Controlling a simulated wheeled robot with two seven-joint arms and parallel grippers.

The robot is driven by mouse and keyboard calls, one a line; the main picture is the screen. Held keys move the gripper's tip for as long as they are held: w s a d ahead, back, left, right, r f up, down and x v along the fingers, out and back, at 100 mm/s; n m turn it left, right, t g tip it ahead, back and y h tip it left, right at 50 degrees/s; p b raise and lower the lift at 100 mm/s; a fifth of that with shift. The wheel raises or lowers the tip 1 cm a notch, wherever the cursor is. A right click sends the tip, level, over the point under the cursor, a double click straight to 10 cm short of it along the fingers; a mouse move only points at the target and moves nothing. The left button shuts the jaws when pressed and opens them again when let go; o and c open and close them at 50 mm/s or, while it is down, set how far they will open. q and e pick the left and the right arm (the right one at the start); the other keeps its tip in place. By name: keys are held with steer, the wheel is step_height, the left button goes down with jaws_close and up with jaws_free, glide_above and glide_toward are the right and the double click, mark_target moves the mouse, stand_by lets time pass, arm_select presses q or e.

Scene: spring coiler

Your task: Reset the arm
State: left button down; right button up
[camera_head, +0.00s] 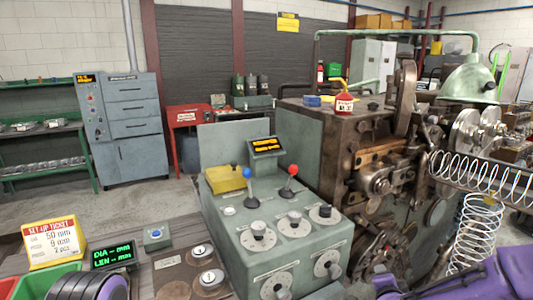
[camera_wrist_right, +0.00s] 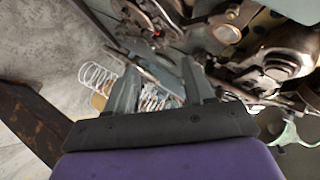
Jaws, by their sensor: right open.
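My right arm (camera_head: 490,276) enters at the lower right of the head view as a purple link, in front of the spring coiler (camera_head: 365,165). In the right wrist view my right gripper (camera_wrist_right: 159,68) is open, its two grey fingers spread apart. Coiled wire shows behind and between the fingers, and I see nothing clearly gripped. A white spring (camera_head: 475,235) hangs at the right of the coiler in the head view. A purple and black curved part of my left arm (camera_head: 92,285) shows at the bottom left; its gripper is not visible.
A green control console (camera_head: 285,235) with blue and red levers stands in front of the coiler. A set-up ticket (camera_head: 55,243) and a green-lit display (camera_head: 113,254) sit at the lower left. A grey cabinet (camera_head: 130,125) stands behind. Open floor lies between cabinet and console.

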steer(key=s+a+f+n+g+y, duration=0.1)
steer(key=s+f+n, duration=0.2)
steer(key=s+f, duration=0.3)
steer(key=s+a+f+n+g, duration=0.1)
steer(key=s+f+n+g, duration=0.1)
steer(key=s+f, duration=0.35)
steer(key=s+f+n+g, duration=0.2)
steer(key=s+f, duration=0.4)
steer(key=s, duration=0.6)
steer(key=s+f+n+g, duration=0.3)
steer(key=s+f, duration=0.3)
steer(key=s, duration=0.6)
steer(key=shift+s+d+f+g, duration=0.15)
steer(key=shift+s+g, duration=0.05)
steer(key=shift+g, duration=0.1)
